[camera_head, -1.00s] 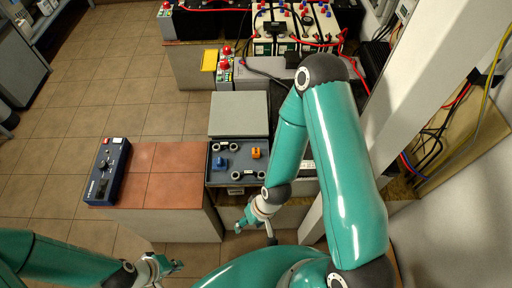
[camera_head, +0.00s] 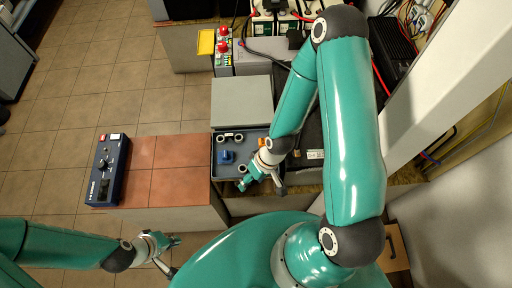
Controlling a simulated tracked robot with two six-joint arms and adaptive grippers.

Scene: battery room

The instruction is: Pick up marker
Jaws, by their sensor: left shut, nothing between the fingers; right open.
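I cannot make out a marker for certain in this view. An open grey case (camera_head: 216,180) holds a blue piece (camera_head: 227,157), an orange piece (camera_head: 264,142) and pale ring-shaped parts. My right gripper (camera_head: 262,186) is open and empty, over the lower right part of the case. Its arm hides some of the case's right side. My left gripper (camera_head: 172,252) is shut and empty at the lower left, below the tiled worktop and away from the case.
A blue instrument box (camera_head: 109,170) stands at the left end of the reddish tiled worktop (camera_head: 170,188). Behind the case are a grey panel (camera_head: 242,101), a yellow block (camera_head: 206,42) and batteries with cables. A pale post (camera_head: 440,95) rises on the right.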

